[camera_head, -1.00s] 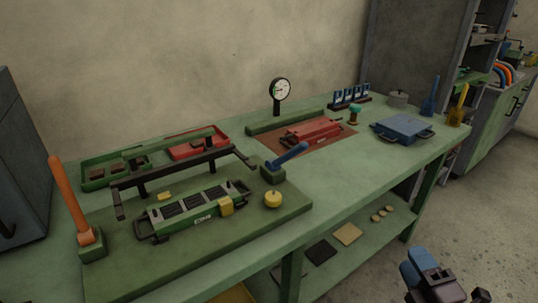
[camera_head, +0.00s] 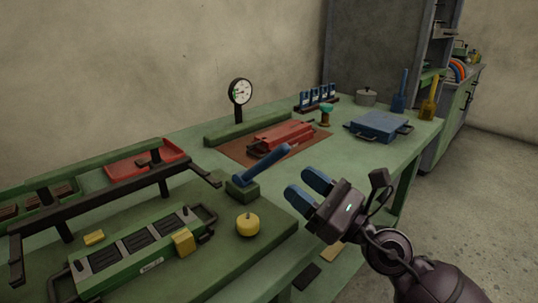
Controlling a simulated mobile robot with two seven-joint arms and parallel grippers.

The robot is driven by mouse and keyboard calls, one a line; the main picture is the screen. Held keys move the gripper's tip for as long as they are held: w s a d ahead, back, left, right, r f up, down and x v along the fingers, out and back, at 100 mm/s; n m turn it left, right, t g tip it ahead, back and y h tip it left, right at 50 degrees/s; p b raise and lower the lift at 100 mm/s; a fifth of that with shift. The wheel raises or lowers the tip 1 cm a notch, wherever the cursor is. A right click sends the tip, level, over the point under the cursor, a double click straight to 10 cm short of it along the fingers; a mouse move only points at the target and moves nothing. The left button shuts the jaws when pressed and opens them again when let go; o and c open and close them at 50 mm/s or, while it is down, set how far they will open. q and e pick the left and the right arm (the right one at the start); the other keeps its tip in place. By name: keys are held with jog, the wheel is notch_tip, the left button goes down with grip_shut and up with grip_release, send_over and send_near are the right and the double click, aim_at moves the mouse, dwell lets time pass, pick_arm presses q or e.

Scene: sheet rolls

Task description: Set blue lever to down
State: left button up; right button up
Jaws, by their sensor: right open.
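The blue lever (camera_head: 264,164) stands on a small green base (camera_head: 242,189) at the right back corner of the green board. Its handle tilts up and to the right, well short of upright. My right gripper (camera_head: 309,189) has blue fingertips that are apart and empty. It hangs over the front edge of the bench, just right of the lever, and does not appear to touch it. My left gripper is not in view.
A yellow knob (camera_head: 248,224) sits in front of the lever base. A green case (camera_head: 138,251) and a dark rail frame (camera_head: 110,190) lie to the left. A red case (camera_head: 281,136), a gauge (camera_head: 240,92) and a blue box (camera_head: 379,126) stand behind.

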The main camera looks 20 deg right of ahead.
aim_at(270, 159)
jog(key=p+x, duration=0.1)
jog(key=x, duration=0.7)
jog(key=shift+c, duration=0.2)
grip_shut()
